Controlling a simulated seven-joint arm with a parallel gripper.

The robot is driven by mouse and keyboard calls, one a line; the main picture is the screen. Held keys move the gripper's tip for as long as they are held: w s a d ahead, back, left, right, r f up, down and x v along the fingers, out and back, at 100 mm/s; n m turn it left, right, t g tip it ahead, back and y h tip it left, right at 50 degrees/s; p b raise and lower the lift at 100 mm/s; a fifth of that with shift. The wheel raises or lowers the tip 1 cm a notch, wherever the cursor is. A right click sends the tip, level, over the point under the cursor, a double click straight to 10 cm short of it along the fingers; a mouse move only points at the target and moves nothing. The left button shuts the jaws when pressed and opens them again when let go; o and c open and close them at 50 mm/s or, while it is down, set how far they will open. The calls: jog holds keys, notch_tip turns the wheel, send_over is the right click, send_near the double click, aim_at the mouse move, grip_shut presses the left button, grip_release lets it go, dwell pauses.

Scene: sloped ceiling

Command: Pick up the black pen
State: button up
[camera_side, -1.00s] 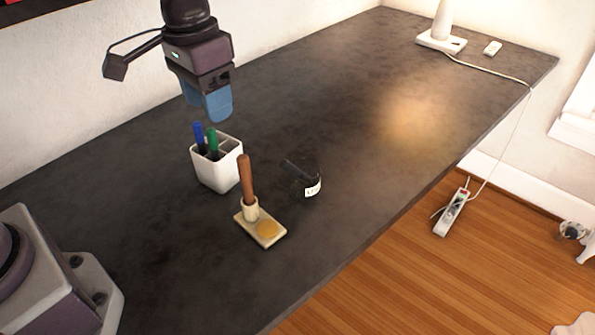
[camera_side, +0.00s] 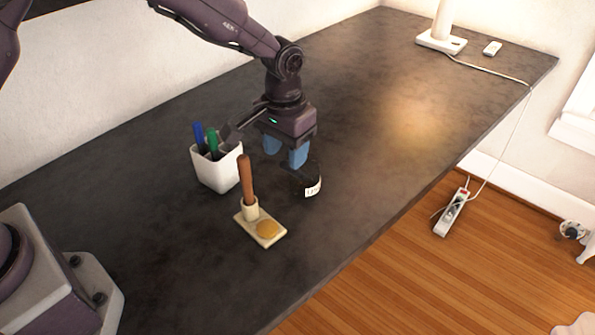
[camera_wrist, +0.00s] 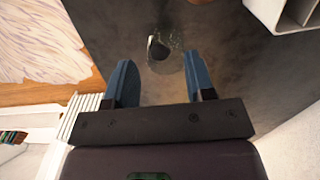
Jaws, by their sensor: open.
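A small dark, glass-like jar with a white label (camera_side: 313,191) stands on the dark table. In the wrist view, the jar (camera_wrist: 157,48) lies ahead of the fingertips, between their lines. A black rod-like shape leaning at the jar showed earlier; my gripper now covers that spot in the side view. I cannot make out the black pen clearly in either current view. My gripper (camera_side: 285,153) is open and empty, blue fingers pointing down, just above and behind the jar. In the wrist view, my gripper (camera_wrist: 160,78) shows a wide gap between its fingers.
A white divided holder (camera_side: 219,173) with a blue marker (camera_side: 198,134) and a green marker (camera_side: 212,141) stands left of my gripper.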

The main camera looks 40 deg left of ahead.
aim_at(285, 161)
jog(key=shift+s+f, duration=0.15)
jog(key=shift+f, duration=2.55)
grip_shut()
